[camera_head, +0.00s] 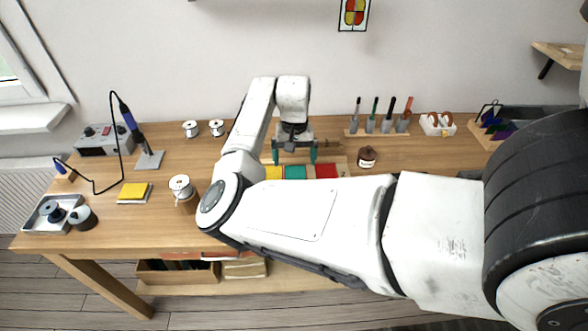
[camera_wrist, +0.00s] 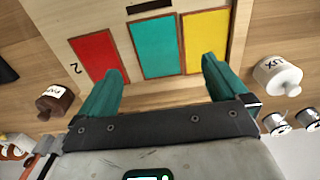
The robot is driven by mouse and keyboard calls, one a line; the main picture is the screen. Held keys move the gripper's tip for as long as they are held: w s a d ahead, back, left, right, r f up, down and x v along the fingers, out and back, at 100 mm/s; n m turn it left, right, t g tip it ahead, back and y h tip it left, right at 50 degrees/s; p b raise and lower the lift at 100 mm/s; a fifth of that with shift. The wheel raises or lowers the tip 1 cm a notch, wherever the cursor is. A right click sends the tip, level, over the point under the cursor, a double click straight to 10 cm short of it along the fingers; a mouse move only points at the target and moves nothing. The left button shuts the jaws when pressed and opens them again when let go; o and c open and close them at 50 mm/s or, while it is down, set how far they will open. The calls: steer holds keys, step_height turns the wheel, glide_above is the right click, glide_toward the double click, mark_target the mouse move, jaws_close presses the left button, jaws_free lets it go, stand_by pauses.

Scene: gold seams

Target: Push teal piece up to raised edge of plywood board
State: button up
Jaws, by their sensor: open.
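The teal piece (camera_wrist: 158,47) is a flat rectangle on the plywood board (camera_wrist: 101,19), between the red piece (camera_wrist: 95,57) and the yellow piece (camera_wrist: 205,41) in the wrist view. The head view shows the teal piece (camera_head: 295,172) partly hidden by my arm. My gripper (camera_wrist: 160,72) is open and empty, its teal fingers spread above the board on either side of the teal piece. I cannot tell whether the fingers touch anything. The gripper also shows in the head view (camera_head: 294,158).
A brown jar (camera_head: 366,157) stands just right of the board. A white bottle (camera_wrist: 277,75) shows near the gripper in the wrist view. A tool rack (camera_head: 380,127) stands at the back. My arm covers the table's front right.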

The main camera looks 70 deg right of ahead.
steer(key=shift+s+d+r, duration=0.1)
steer(key=shift+r, duration=2.35)
steer(key=shift+s+f, duration=0.1)
steer(key=shift+s, duration=0.05)
